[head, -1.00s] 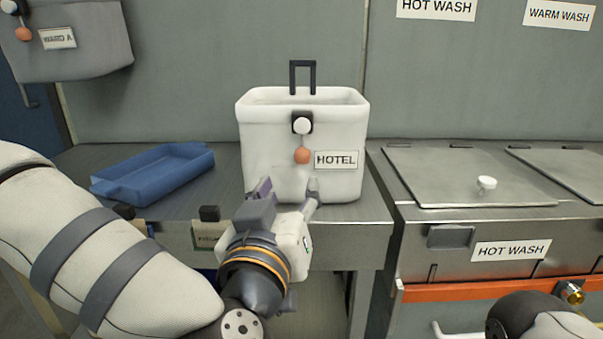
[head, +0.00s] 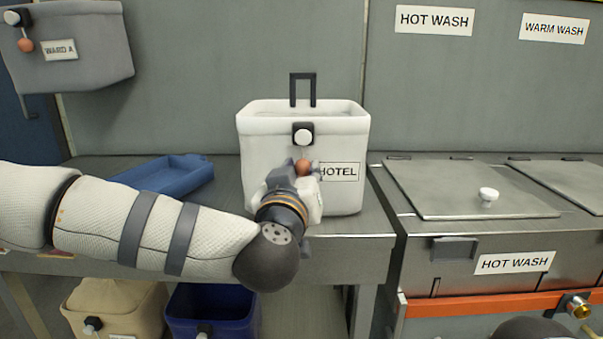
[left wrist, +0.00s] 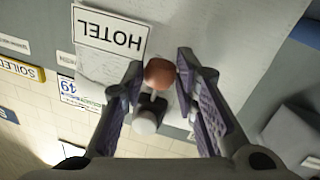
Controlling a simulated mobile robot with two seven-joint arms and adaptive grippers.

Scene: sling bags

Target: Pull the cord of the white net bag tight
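The white bag (head: 262,150) labelled HOTEL stands upright on the metal counter. On its front is a white round toggle (head: 304,137) in a black holder, and an orange bead (head: 304,168) on the cord hangs below it. My left gripper (head: 304,166) is at the bag's front, at the bead. In the left wrist view, the open fingers (left wrist: 160,65) stand on either side of the orange bead (left wrist: 160,73), with small gaps. The white toggle (left wrist: 145,123) shows there too. My right gripper is not in view.
A blue tray (head: 178,177) lies on the counter left of the bag. A grey WARD A bag (head: 90,55) hangs at the upper left. A HOT WASH lid with a white knob (head: 489,194) is on the right. A beige bag (head: 115,305) and a blue bag (head: 212,310) are below.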

